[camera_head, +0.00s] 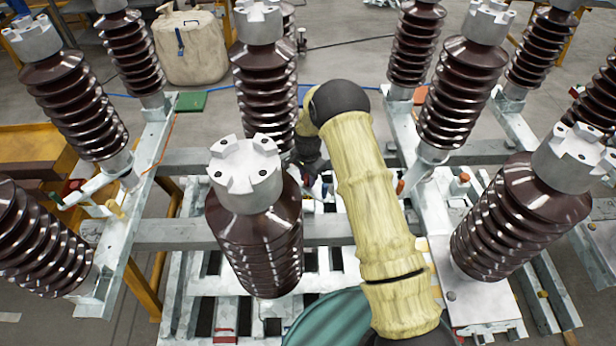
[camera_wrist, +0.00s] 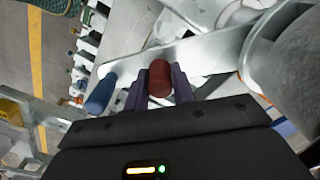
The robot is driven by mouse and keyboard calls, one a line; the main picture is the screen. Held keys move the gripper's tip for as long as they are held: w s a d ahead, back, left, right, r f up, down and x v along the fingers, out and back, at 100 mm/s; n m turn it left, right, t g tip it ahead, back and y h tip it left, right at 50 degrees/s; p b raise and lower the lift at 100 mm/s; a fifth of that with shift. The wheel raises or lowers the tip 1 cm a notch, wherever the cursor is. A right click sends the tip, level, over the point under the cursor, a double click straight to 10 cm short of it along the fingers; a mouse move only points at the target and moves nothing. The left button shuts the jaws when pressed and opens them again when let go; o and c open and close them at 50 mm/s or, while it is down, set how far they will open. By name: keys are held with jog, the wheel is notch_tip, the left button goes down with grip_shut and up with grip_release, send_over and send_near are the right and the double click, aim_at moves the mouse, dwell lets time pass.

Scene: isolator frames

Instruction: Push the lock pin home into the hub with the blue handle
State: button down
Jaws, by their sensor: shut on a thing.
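My gripper (camera_wrist: 160,90) is shut on a red-brown cylindrical knob (camera_wrist: 160,66) in the wrist view, one finger on each side of it. The knob stands at a pale metal bar (camera_wrist: 205,50). A blue handle (camera_wrist: 100,94) is at the bar's left end, to the left of my fingers and apart from them. A large grey round metal part (camera_wrist: 292,60) is at the right. I cannot tell which part is the hub, and no pin shaft shows. In the head view my gripper (camera_head: 316,178) is small and partly hidden behind a brown insulator (camera_head: 255,235).
Several brown ribbed insulators with grey caps stand around my arm on a grey steel frame (camera_head: 190,232). The closest is just left of my forearm, another (camera_head: 525,215) to the right.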

jog(key=shift+f, duration=0.4)
jog(key=c, duration=1.1)
grip_release()
jog(key=shift+r, duration=0.15)
notch_tip(320, 180, up, 17)
jog(key=b, duration=0.4)
jog(key=shift+b, duration=0.3)
jog(key=shift+r, duration=0.1)
jog(key=s+d+r+n+t, duration=0.1)
jog(key=s+d+n, duration=0.3)
jog(key=s, duration=0.9)
jog(key=s+d+r+n+t, duration=0.1)
jog(key=s+d+r+n, duration=0.2)
jog(key=s, duration=1.1)
jog(key=d+n, duration=0.2)
jog(key=d, duration=0.3)
jog(key=shift+d+t, duration=0.3)
